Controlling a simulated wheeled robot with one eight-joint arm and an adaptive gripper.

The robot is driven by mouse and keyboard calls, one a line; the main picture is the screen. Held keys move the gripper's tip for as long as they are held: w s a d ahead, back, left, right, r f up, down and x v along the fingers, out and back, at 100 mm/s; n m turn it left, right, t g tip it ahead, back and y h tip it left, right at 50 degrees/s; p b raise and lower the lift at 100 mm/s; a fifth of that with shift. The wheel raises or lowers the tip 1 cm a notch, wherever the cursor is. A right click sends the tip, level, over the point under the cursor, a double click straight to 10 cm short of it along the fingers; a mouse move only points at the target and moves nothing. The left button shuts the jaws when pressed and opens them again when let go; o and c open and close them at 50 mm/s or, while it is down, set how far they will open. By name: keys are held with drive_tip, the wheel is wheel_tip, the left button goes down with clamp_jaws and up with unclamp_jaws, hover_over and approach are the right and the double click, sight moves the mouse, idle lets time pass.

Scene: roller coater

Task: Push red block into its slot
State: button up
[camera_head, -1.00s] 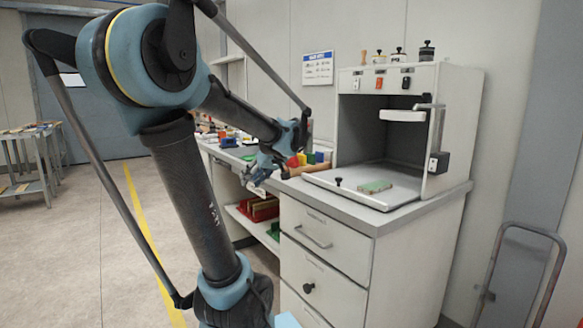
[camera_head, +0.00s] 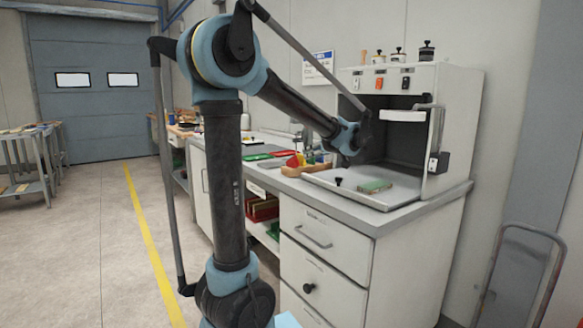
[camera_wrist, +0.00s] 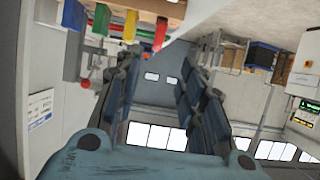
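In the head view, red shapes (camera_head: 294,161) show by the wooden tray (camera_head: 312,171), partly behind my arm; I cannot tell which is the block. My gripper (camera_wrist: 163,68) has its two fingers apart, with nothing visible between them. I cannot make out the red block's slot.
The white machine (camera_head: 460,110) stands on the bench's right end, with a green slab (camera_head: 374,186) on its metal tray (camera_head: 362,203). A black knob (camera_head: 338,182) stands at the tray's edge. A hand cart (camera_head: 520,260) is at right; floor (camera_head: 105,235) at left is clear.

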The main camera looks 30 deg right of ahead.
sight(296, 158)
drive_tip(key=x, duration=0.8)
drive_tip(key=shift+w+f, duration=0.15)
drive_tip(key=shift+w, duration=0.25)
drive_tip(key=shift+d+x, duration=0.2)
drive_tip(key=shift+x, duration=2.5)
drive_tip(key=shift+c, duration=0.3)
clamp_jaws()
